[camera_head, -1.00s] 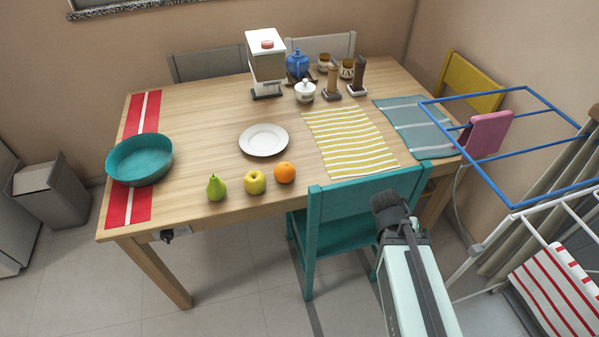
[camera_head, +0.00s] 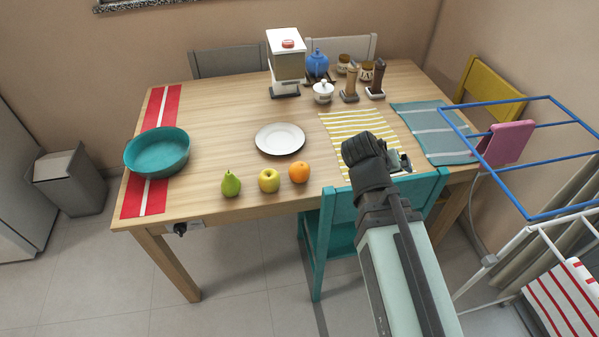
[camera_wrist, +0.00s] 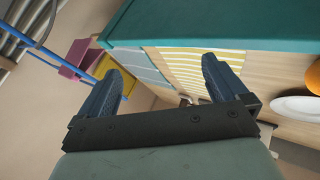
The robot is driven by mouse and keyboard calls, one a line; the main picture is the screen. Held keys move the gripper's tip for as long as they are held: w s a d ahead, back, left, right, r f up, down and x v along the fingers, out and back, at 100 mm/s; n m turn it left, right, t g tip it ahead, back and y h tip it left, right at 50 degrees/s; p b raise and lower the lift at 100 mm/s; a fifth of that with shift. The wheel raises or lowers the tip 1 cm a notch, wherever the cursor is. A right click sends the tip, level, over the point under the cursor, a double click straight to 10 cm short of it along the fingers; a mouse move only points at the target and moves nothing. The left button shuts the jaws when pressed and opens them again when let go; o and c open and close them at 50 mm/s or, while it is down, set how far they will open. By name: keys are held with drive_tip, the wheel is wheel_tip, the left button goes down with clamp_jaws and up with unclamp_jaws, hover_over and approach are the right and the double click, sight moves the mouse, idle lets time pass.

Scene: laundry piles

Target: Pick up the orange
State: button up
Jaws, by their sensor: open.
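The orange (camera_head: 299,172) sits on the wooden table near its front edge, to the right of a yellow apple (camera_head: 269,180) and a green pear (camera_head: 230,184). In the wrist view part of the orange (camera_wrist: 313,76) shows at the right edge. My gripper (camera_head: 400,162) is to the right of the orange, over the front of the table by the yellow striped mat and the teal chair back. In the wrist view my gripper (camera_wrist: 162,80) has its two fingers spread apart with nothing between them.
A teal chair (camera_head: 330,215) stands at the table's front, close to my arm. A white plate (camera_head: 280,139) lies behind the fruit. A teal bowl (camera_head: 157,152) is at the left. A blue and white drying rack (camera_head: 530,215) stands at the right.

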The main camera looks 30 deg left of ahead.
drive_tip(key=s+a+f+n+g+y, duration=0.1)
drive_tip(key=s+a+f+n+y, duration=0.15)
drive_tip(key=a, duration=0.75)
drive_tip(key=g+y, duration=0.2)
drive_tip(key=y, duration=0.3)
approach(300, 169)
drive_tip(key=shift+h, duration=0.25)
drive_tip(key=x, duration=0.6)
drive_tip(key=shift+w+a, duration=0.3)
drive_tip(key=shift+s+x, duration=0.2)
drive_tip(key=shift+x, duration=2.95)
drive_tip(key=shift+c, duration=0.4)
drive_tip(key=c, duration=1)
